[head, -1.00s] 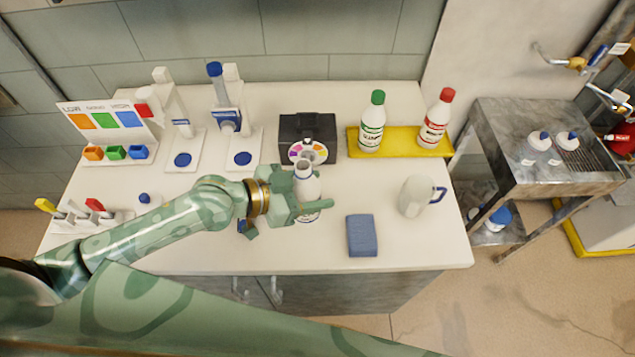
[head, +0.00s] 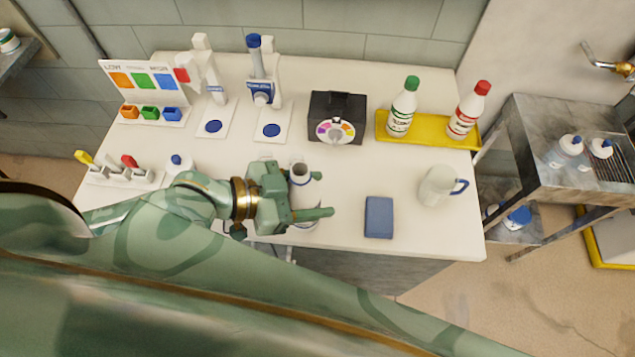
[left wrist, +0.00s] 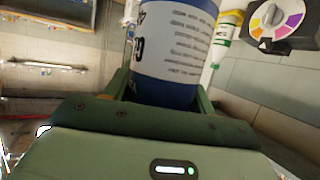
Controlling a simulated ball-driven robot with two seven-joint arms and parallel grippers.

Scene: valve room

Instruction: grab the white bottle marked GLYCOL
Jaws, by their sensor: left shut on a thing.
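A white bottle (head: 303,190) with an uncapped dark mouth stands roughly upright in my left gripper (head: 312,204), over the front middle of the table. The gripper is shut on it, with one finger showing in front of it. In the left wrist view the bottle (left wrist: 172,45) fills the space between the jaws. It has a white label with small print, large dark letters at its left edge, and a blue band at the bottom. The large word is turned partly away, so I cannot read it whole. I cannot tell whether its base touches the table. My right gripper is not in view.
A black box with a coloured dial (head: 337,118) stands behind the bottle. A yellow tray (head: 428,132) holds a green-capped bottle (head: 402,108) and a red-capped bottle (head: 468,110). A blue sponge (head: 379,217) and a mug (head: 438,186) are to the right. A metal cart (head: 560,150) stands beyond.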

